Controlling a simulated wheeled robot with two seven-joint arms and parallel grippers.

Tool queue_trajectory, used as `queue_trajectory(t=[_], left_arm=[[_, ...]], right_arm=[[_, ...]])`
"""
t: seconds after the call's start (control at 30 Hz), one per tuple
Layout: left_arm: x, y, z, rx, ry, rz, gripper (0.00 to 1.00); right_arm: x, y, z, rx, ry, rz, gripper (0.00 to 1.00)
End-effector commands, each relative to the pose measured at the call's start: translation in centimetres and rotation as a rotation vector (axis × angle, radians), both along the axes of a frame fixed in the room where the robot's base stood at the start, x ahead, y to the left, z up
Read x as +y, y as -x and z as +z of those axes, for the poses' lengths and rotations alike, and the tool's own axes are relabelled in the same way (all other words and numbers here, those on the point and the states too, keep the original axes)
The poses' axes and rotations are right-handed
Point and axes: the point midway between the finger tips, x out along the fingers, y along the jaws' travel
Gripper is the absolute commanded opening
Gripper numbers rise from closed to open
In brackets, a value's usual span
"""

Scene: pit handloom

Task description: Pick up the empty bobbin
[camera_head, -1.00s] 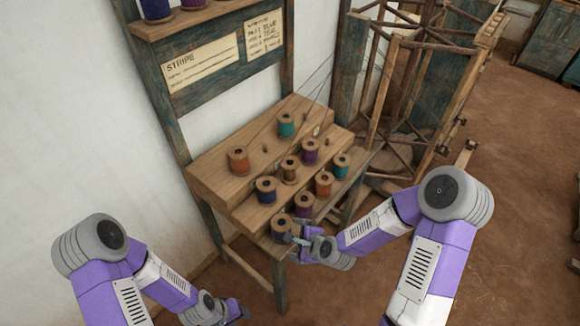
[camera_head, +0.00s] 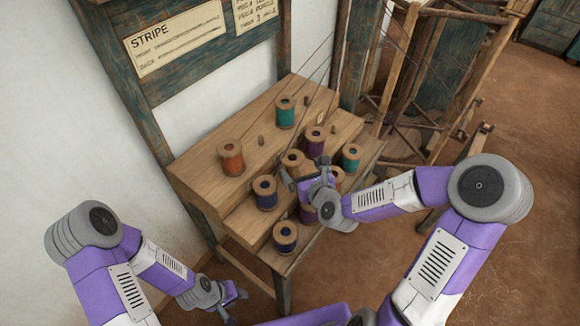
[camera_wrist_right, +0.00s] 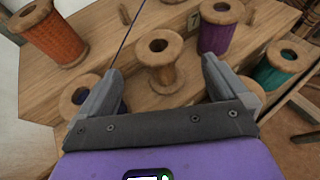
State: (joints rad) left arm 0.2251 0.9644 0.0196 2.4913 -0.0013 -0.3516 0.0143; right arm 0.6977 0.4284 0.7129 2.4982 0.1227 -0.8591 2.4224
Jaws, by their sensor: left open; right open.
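The empty bobbin (camera_wrist_right: 160,62) is bare wood and stands upright on the stepped rack. In the head view it (camera_head: 292,159) is partly hidden by my right gripper. My right gripper (camera_head: 298,178) is open. In the right wrist view its two fingers (camera_wrist_right: 160,78) point toward the bobbin, one on either side of it in the picture, with nothing held. I cannot tell how far the fingertips are from it. My left gripper (camera_head: 236,300) is open and empty, low in front of the rack.
Wound bobbins stand close around: orange (camera_wrist_right: 52,36), purple (camera_wrist_right: 220,26), teal (camera_wrist_right: 280,66) and blue (camera_head: 265,192). The wooden rack (camera_head: 205,175) has free pegs at the back. A wooden frame (camera_head: 440,70) stands at the right.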

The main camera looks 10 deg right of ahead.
Motion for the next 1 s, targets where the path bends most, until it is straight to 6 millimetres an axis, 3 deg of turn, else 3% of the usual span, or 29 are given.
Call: queue_trajectory(t=[0.6,0.9,1.0], left_arm=[[0.0,0.0,-1.4,-0.001,0.0,0.0,0.43],[0.0,0.0,-1.4,-0.001,0.0,0.0,0.43],[0.0,0.0,-1.4,-0.001,0.0,0.0,0.43]], right_arm=[[1.0,-6.4,-3.2,0.001,-0.001,0.002,1.0],[1.0,-6.8,-3.3,0.001,0.002,0.002,1.0],[1.0,-6.8,-3.3,0.001,0.002,0.002,0.85]])
